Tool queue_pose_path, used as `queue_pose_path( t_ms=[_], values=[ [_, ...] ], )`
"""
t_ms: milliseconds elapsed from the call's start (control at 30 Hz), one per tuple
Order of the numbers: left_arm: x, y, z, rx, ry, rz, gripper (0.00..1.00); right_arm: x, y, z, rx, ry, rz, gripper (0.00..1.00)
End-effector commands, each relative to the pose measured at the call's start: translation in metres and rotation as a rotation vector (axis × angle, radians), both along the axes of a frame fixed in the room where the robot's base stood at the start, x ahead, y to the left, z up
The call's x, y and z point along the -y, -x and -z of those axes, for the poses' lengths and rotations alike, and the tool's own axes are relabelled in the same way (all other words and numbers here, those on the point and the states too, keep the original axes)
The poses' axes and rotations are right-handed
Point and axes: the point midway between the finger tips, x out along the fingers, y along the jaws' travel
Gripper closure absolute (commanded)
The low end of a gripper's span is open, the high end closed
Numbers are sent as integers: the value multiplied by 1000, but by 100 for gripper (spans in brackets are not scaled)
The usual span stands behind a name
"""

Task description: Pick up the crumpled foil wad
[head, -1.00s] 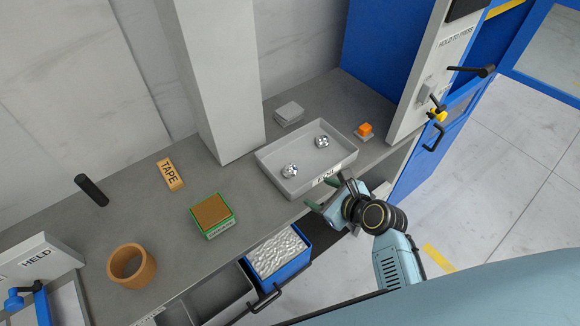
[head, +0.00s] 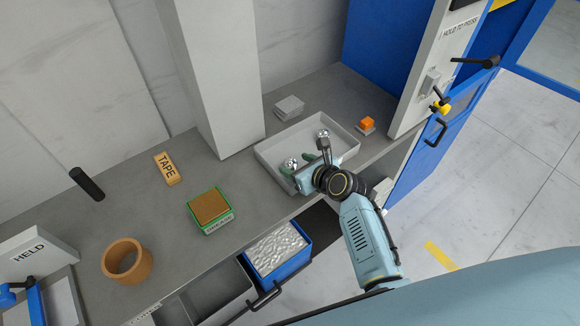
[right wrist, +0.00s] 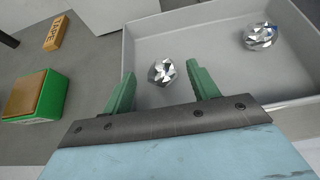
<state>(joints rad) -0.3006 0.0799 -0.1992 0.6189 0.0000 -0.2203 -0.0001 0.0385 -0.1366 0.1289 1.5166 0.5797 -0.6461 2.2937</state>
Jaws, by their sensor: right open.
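Two crumpled silver foil wads lie in a shallow grey tray (head: 266,150). The near-left foil wad (head: 291,164) shows in the right wrist view (right wrist: 162,72) between the green fingertips, with clear space on both sides. The other foil wad (head: 324,133) lies toward the tray's far right, at the upper right of the right wrist view (right wrist: 260,36). My right gripper (head: 299,162) is open and empty over the tray's front part, its fingers pointing at the near-left wad. Its height above the wad is hard to tell. My left gripper is not in view.
A grey column (head: 220,80) stands behind the tray. A blue bin of silvery material (head: 279,250) sits in front. An orange button (head: 367,122) is at the right.

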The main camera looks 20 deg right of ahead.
Motion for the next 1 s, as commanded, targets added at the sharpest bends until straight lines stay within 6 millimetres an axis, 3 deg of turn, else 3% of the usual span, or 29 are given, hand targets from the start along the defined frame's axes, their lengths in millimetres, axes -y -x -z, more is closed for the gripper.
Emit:
queue_pose_path(
  t_ms=[200, 467, 800, 1000],
  values=[
    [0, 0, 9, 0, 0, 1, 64, -7, -19, 13, 0, 3, 1, 41],
    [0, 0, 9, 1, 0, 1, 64, -7, -20, 13, -1, 2, 1, 42],
    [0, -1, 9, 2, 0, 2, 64, -7, -20, 13, 0, 2, 1, 86],
    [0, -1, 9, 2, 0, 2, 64, -7, -20, 13, -1, 1, 2, 89]
  ],
)
